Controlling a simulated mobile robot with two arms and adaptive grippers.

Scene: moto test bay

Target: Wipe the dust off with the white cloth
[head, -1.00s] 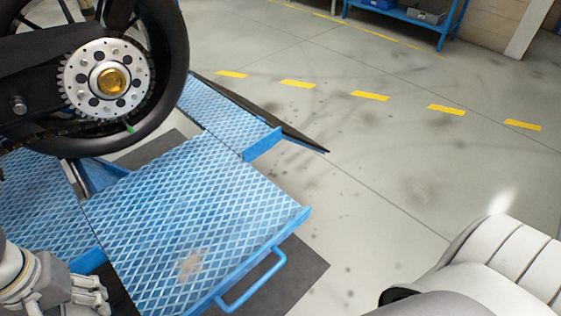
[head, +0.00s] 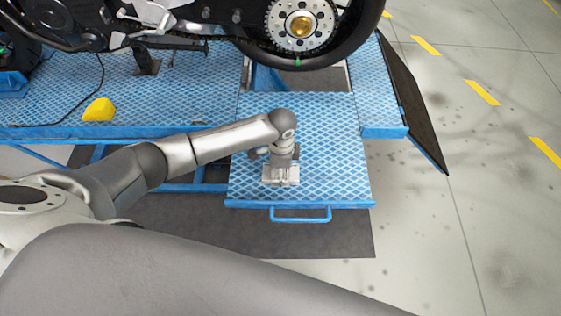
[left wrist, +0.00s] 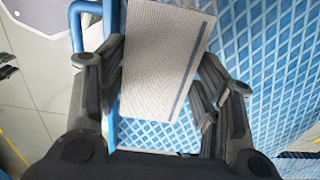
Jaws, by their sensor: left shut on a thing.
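My left gripper (head: 281,178) reaches down over the blue diamond-pattern plate (head: 340,165) at the end of the lift, near its front edge. In the left wrist view, the white cloth (left wrist: 160,50), pale with a dark stripe along one side, lies between the fingers of my left gripper (left wrist: 158,90), which is shut on it. The blue plate (left wrist: 270,70) is under and beside it. I cannot tell whether the cloth touches the plate. No dust patch shows on the plate now; the spot under the gripper is hidden. My right gripper is not in view.
A motorcycle's rear wheel (head: 365,35) stands just behind the plate. A blue handle (head: 300,219) sticks out at the plate's front edge. A dark ramp flap (head: 415,100) lies at the right. A yellow object (head: 98,110) sits on the lift at left. Open floor lies right.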

